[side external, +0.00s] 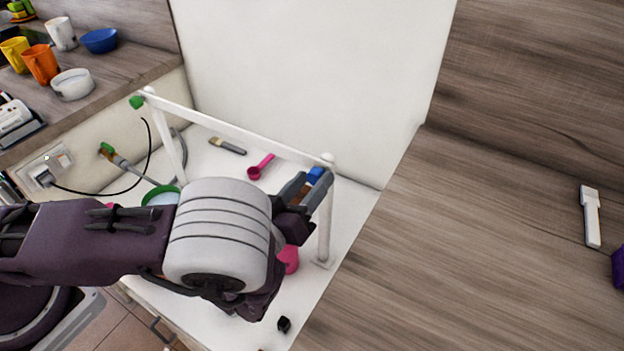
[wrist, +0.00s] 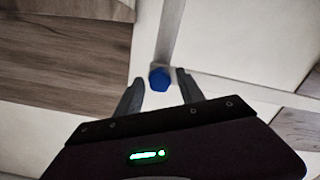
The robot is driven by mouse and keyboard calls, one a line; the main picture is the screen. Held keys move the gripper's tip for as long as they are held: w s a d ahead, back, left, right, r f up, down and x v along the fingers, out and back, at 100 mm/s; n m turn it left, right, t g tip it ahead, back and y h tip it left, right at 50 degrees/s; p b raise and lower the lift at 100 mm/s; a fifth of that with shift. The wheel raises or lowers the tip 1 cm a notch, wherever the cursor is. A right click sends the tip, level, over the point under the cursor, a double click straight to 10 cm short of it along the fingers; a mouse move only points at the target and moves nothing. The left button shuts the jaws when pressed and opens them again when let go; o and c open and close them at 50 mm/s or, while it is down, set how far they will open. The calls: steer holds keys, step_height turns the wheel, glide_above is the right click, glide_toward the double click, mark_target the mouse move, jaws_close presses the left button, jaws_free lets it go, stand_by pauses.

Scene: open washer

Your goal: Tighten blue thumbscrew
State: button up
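The blue thumbscrew (wrist: 159,79) sits at the corner of a white frame (side external: 235,132), where the bars meet. In the side external view the thumbscrew (side external: 315,175) shows just beyond my fingers, near the top of the right post. My gripper (wrist: 160,85) is open in the wrist view, with one finger on each side of the thumbscrew and a gap on both sides. In the side external view my gripper (side external: 296,190) is partly hidden by my own wrist. A green thumbscrew (side external: 137,102) sits at the frame's other top corner.
A pink scoop (side external: 260,167) and a brush (side external: 228,146) lie on the white surface behind the frame. A pink cup (side external: 289,260) is partly hidden below my gripper. A small black object (side external: 284,324) lies in front. The wooden counter (side external: 450,240) at right is mostly clear.

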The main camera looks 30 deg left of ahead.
steer(key=shift+s, duration=0.1)
steer(key=s, duration=0.5)
steer(key=shift+s, duration=0.4)
